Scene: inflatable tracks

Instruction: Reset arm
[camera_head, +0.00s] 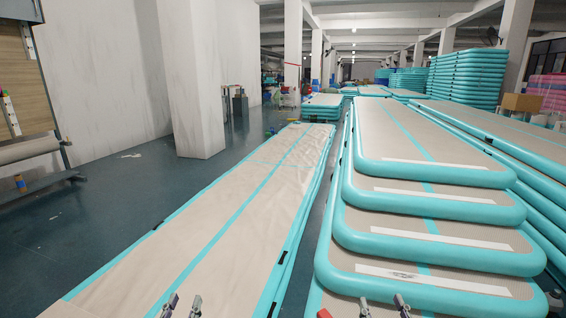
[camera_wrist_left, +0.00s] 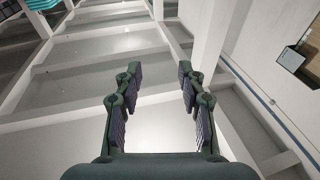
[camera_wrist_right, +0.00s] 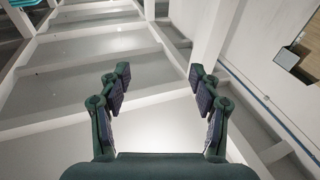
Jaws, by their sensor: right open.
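My left gripper (camera_head: 182,306) shows at the bottom edge of the head view, left of centre, with only its fingertips in sight. Its two fingers stand apart in the left wrist view (camera_wrist_left: 158,95), with nothing between them. My right gripper (camera_head: 383,305) shows at the bottom edge of the head view, right of centre, in front of the stacked tracks. In the right wrist view (camera_wrist_right: 160,95) its fingers are spread wide and empty. Both wrist views look toward the ceiling beams and a wall. The rest of both arms is mostly hidden below the head view.
A long beige and teal inflatable track (camera_head: 215,225) lies ahead at left. Several stacked tracks (camera_head: 430,235) fill the right side. A white pillar (camera_head: 190,80) stands at left. Teal stacks (camera_head: 467,78) and a cardboard box (camera_head: 522,102) are further back. Blue floor (camera_head: 90,220) is free at left.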

